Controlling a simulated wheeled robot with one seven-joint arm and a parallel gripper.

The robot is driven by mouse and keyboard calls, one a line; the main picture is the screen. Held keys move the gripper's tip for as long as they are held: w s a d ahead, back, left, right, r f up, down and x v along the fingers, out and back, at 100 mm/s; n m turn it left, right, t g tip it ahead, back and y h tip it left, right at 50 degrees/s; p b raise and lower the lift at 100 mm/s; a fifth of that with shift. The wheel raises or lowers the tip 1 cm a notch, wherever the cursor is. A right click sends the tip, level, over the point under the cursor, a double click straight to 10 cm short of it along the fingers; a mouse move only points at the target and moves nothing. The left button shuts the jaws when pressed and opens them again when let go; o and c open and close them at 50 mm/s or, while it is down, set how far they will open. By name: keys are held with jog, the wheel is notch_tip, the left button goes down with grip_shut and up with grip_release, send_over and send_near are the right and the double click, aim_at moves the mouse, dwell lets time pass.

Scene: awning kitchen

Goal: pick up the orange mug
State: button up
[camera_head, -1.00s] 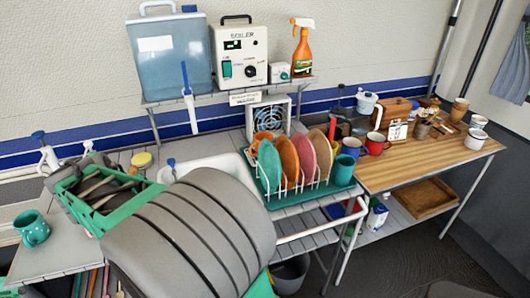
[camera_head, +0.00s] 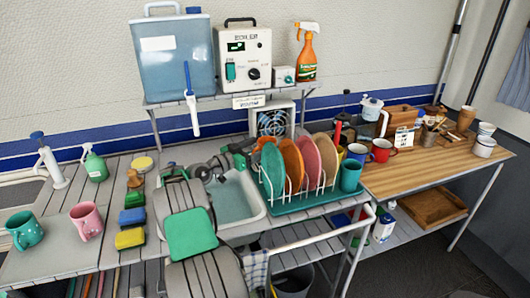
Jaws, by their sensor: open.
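A small patch of orange (camera_head: 264,141) shows behind the teal plate at the left end of the dish rack; I cannot tell whether it is the orange mug. No other orange mug can be made out. My grey arm reaches from the bottom of the view over the sink. My dark gripper (camera_head: 242,157) is at the sink's back right, just left of the rack. It is open, and I see nothing held in it. Its fingers are small and partly hidden.
The dish rack (camera_head: 300,205) holds several upright plates beside a teal mug (camera_head: 350,175). A red mug (camera_head: 381,150) stands on the wooden table (camera_head: 415,176). A teal mug (camera_head: 25,231) and a pink mug (camera_head: 87,220) stand left. The boiler shelf (camera_head: 165,103) overhangs behind the sink (camera_head: 232,202).

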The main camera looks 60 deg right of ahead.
aim_at(273, 139)
jog(key=x, duration=0.4)
jog(key=shift+s+d+p, duration=0.1)
jog(key=shift+d+p, duration=0.2)
jog(key=shift+c, duration=0.2)
jog(key=shift+a+r, duration=0.1)
jog(key=c, duration=1.2)
